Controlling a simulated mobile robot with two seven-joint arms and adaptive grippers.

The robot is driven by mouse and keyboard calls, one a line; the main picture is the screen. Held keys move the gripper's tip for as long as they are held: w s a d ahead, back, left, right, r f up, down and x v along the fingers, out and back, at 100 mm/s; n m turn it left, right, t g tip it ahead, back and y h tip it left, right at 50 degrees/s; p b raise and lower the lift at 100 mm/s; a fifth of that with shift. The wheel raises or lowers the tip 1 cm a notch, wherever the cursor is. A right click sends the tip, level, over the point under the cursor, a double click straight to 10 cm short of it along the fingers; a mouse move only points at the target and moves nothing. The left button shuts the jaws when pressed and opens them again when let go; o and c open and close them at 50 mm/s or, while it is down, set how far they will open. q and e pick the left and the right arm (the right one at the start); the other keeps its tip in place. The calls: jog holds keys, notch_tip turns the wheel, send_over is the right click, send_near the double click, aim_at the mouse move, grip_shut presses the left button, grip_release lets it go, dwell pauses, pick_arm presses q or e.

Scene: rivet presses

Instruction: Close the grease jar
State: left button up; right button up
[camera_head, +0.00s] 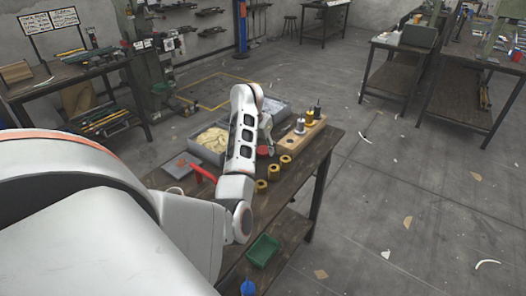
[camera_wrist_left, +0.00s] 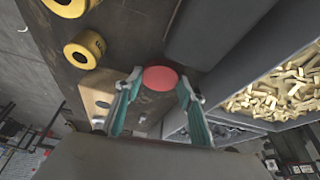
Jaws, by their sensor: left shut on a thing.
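A red round lid (camera_wrist_left: 160,78) sits between the two teal fingers of my left gripper (camera_wrist_left: 160,82) in the left wrist view, and the gripper is shut on it. In the head view the red lid (camera_head: 263,150) shows just below the left gripper (camera_head: 266,138), over the workbench (camera_head: 318,168) between the grey bins and the yellow rolls. The jar's body cannot be made out, and I cannot tell whether it is under the lid. My right gripper is not in view.
Yellow rolls (camera_head: 274,172) stand in a row near the lid. A wooden block (camera_head: 299,137) with upright tools is on its right. A grey bin (camera_head: 196,148) holds tan pieces. A red handle (camera_head: 202,172) and a green tray (camera_head: 263,249) are nearer.

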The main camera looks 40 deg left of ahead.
aim_at(262, 151)
pick_arm(q)
jog(key=shift+r, duration=0.1)
notch_tip(262, 151, up, 20)
jog(key=p, duration=0.3)
jog(key=shift+p, duration=0.3)
dwell(0.4)
